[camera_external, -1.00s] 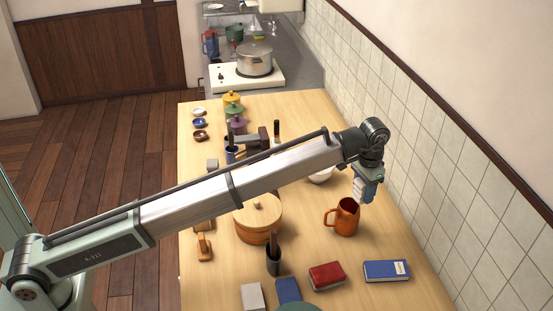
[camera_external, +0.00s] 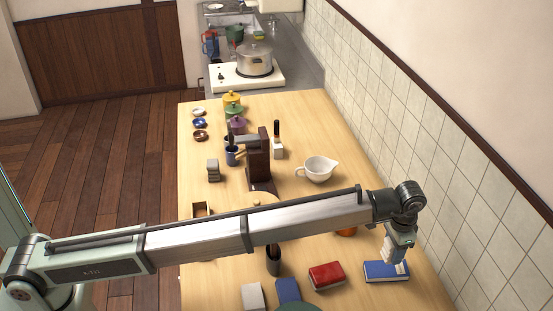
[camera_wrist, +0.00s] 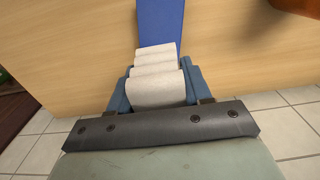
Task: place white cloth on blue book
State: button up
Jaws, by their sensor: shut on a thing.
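The white cloth (camera_wrist: 158,82) is a folded, ribbed roll between the blue fingers of my gripper (camera_wrist: 157,90) in the wrist view. My gripper is shut on it. The blue book (camera_wrist: 160,22) shows just beyond the cloth in the wrist view. In the external view the blue book (camera_external: 377,273) lies flat at the right front of the table. My gripper (camera_external: 395,260) is over its far part there and hides some of it. I cannot tell whether the cloth touches the book.
A red book (camera_external: 326,276) lies left of the blue book, with another blue book (camera_external: 288,290) and a pale block (camera_external: 252,296) further left. A dark cup (camera_external: 273,262) stands behind. An orange mug (camera_external: 346,232) is mostly hidden behind my arm. The tiled wall is on the right.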

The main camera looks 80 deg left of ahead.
aim_at(387, 268)
jog(key=shift+f, duration=2.55)
jog(key=shift+f, duration=0.15)
jog(key=o, duration=1)
jog(key=shift+o, duration=0.2)
notch_tip(387, 268, up, 12)
jog(key=shift+r, duration=0.15)
